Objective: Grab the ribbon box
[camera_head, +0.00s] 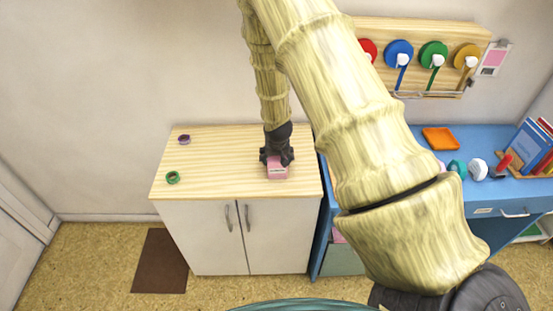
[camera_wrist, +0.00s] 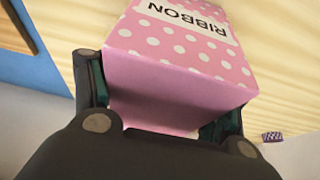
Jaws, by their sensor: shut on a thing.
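The ribbon box (camera_head: 277,172) is pink with a white label, on or just above the wooden top of the white cabinet near its right end. In the wrist view the ribbon box (camera_wrist: 180,65) shows white polka dots and a label reading RIBBON. My gripper (camera_head: 277,156) reaches down to it from above. In the wrist view my gripper (camera_wrist: 158,115) has one finger on each side of the box and is shut on it. I cannot tell whether the box still touches the cabinet top.
The cabinet top (camera_head: 220,165) also holds a purple roll (camera_head: 184,139) and a green roll (camera_head: 173,177) at its left. A blue desk (camera_head: 440,188) with an orange tray (camera_head: 441,138) stands to the right. Ribbon spools hang on a wall board (camera_head: 375,30). The cabinet top's middle is clear.

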